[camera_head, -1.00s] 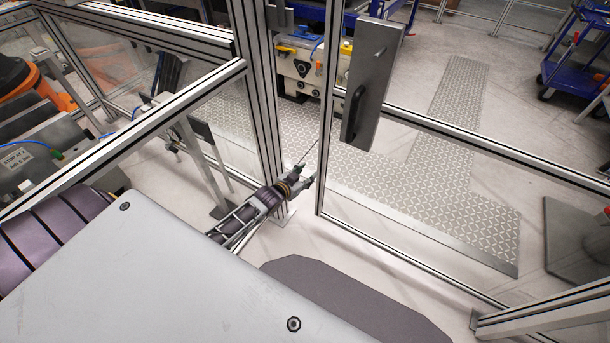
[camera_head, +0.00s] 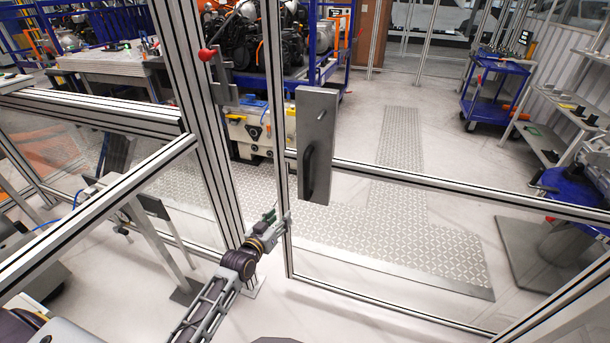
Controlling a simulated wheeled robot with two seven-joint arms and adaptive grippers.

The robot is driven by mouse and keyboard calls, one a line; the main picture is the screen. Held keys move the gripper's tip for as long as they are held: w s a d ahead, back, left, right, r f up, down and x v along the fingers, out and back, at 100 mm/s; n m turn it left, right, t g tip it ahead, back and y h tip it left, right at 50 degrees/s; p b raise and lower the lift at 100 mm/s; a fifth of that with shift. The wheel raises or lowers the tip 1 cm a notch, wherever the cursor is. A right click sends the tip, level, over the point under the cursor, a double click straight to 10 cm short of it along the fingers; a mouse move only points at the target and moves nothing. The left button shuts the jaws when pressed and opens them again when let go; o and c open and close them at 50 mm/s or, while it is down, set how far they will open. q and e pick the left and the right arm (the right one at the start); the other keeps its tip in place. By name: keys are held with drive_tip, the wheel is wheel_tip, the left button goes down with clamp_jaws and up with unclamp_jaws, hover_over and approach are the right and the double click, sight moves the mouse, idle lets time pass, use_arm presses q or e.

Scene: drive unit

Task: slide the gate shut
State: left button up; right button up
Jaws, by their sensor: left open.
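The gate (camera_head: 285,190) is a metal-framed clear panel standing partly open, with a gap between its left upright and the fixed post (camera_head: 196,130). A grey plate (camera_head: 322,125) with a dark bar handle (camera_head: 308,172) is on the gate near that upright. A latch bracket (camera_head: 222,82) with a red knob (camera_head: 206,54) is on the fixed post. My left gripper (camera_head: 279,216) is open and empty, low by the gate's left upright and well below the handle. Whether it touches the upright cannot be told. My right gripper is not in view.
Beyond the gate lie a patterned floor plate (camera_head: 400,243), a yellow-and-white machine (camera_head: 250,130) and a blue cart (camera_head: 492,95). A lower fence rail (camera_head: 110,190) runs to the left of the post. Light floor is clear in front of the gate.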

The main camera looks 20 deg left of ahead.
use_arm(q)
drive_tip(key=t+h, duration=0.2)
approach(304, 175)
drive_tip(key=s+a, duration=0.1)
drive_tip(key=s, duration=0.1)
drive_tip(key=shift+s+d+m, duration=0.1)
drive_tip(key=shift+m, duration=0.7)
drive_tip(key=shift+s+d+m, duration=0.1)
drive_tip(key=shift+m, duration=0.7)
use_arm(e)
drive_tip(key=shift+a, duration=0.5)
use_arm(q)
drive_tip(key=shift+w, duration=0.2)
drive_tip(key=shift+p+x, duration=0.55)
drive_tip(key=shift+x, duration=6.15)
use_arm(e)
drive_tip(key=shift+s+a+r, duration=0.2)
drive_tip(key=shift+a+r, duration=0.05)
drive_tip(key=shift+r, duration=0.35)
